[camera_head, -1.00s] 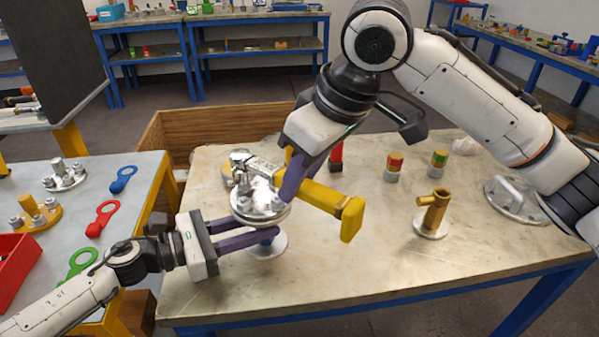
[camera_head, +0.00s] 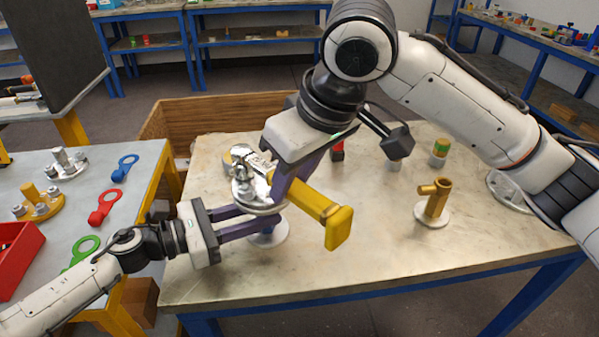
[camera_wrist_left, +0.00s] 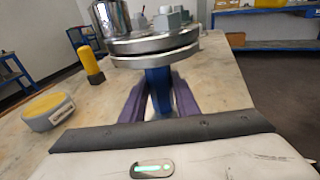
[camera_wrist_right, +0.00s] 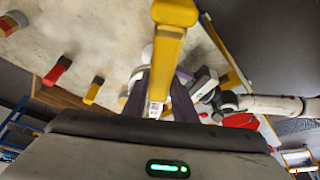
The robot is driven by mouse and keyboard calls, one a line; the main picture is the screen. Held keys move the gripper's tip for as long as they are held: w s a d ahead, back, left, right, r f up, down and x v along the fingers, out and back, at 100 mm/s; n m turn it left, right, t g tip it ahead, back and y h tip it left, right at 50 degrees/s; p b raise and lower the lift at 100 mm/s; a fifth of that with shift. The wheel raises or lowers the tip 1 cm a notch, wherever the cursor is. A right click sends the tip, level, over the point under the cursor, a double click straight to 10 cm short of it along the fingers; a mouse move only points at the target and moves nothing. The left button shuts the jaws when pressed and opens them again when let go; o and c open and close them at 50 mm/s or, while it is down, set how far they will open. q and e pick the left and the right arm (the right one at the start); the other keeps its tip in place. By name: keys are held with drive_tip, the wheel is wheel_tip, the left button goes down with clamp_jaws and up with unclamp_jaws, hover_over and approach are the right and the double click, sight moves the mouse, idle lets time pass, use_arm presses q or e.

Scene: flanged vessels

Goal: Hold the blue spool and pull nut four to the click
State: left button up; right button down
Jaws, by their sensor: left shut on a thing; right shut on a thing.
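The blue spool (camera_wrist_left: 158,92) stands under a steel flange pair (camera_wrist_left: 155,50) with bolts and nuts on top. In the head view the flanges (camera_head: 252,192) stand near the table's left edge, and the spool is mostly hidden. My left gripper (camera_head: 262,222) is shut on the spool just below the flanges. My right gripper (camera_head: 282,182) is shut on a yellow-handled wrench (camera_head: 322,208); the handle also shows in the right wrist view (camera_wrist_right: 168,45). The wrench's steel head lies over the flange top. Which nut it sits on cannot be told.
A brass post (camera_head: 435,205) on a round base stands to the right. Several coloured pieces stand behind it. A side table at left holds blue, red and green ring tools (camera_head: 104,207) and a red bin (camera_head: 18,258). The table's front right is clear.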

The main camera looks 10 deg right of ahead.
drive_tip(key=shift+w+d+r, duration=0.1)
drive_tip(key=shift+d+r, duration=0.05)
drive_tip(key=shift+r, duration=2.45)
use_arm(q)
drive_tip(key=o, duration=1)
